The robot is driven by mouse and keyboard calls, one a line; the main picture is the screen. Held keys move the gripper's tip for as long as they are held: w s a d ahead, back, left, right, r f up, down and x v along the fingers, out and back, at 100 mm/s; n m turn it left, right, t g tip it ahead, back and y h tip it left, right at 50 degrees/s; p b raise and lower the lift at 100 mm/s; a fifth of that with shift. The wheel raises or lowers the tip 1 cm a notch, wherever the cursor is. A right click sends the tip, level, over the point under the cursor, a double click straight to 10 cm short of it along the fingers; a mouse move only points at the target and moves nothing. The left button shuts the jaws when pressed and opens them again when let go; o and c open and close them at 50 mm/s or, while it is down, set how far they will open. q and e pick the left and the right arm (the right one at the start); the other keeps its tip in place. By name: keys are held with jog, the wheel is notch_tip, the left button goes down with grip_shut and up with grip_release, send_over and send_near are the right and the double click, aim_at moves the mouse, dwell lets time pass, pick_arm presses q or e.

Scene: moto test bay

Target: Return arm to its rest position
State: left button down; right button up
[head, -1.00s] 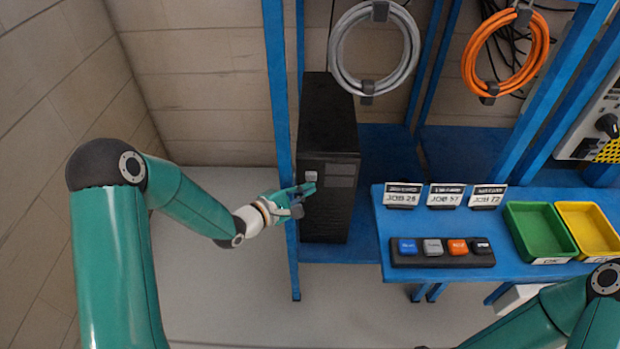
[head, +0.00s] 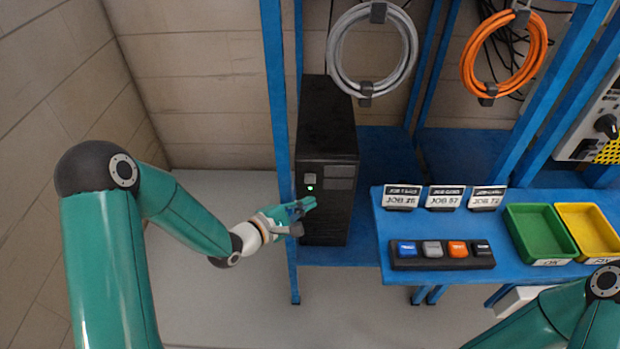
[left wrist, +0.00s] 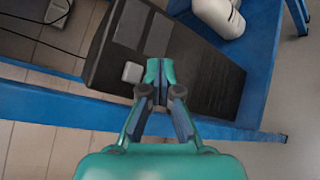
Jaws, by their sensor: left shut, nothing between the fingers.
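My left arm comes in from the left in the head view. Its gripper (head: 303,209) is shut and empty, in front of the lower front of a black tower unit (head: 328,130). The unit has a light grey square button (head: 310,178) with a small green light lit just below it. The gripper sits below that button and apart from it. In the left wrist view the shut fingertips (left wrist: 160,70) show over the black unit (left wrist: 205,85), with the button (left wrist: 132,72) just to their left. My right arm shows at the lower right; its gripper is out of frame.
A blue bench (head: 400,262) holds a switch strip (head: 440,253), several job cards (head: 443,198), a green tray (head: 540,230) and a yellow tray (head: 588,230). A blue post (head: 276,90) stands beside the unit. Grey hose (head: 335,60) and orange cable (head: 467,65) hang behind. Floor at left is clear.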

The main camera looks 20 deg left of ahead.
pick_arm(q)
jog(key=s+d+f+g+p, duration=0.1)
jog(key=s+d+g+p, duration=0.4)
jog(key=p, duration=0.4)
jog(key=s+f+m+g+y+p, duration=0.1)
jog(key=s+f+m+g, duration=0.3)
jog(key=s+m, duration=0.4)
jog(key=s+f+m+g+y+p, duration=0.1)
jog(key=s+f+m+g, duration=0.3)
jog(key=s+m, duration=0.4)
jog(key=s+f+y, duration=0.1)
jog(key=s, duration=0.3)
jog(key=shift+a+f+m, duration=0.2)
jog(key=shift+f+m, duration=0.05)
jog(key=shift+m, duration=0.15)
pick_arm(e)
notch_tip(320, 180, up, 11)
pick_arm(q)
jog(key=shift+s, duration=0.1)
pick_arm(e)
jog(key=shift+r, duration=0.1)
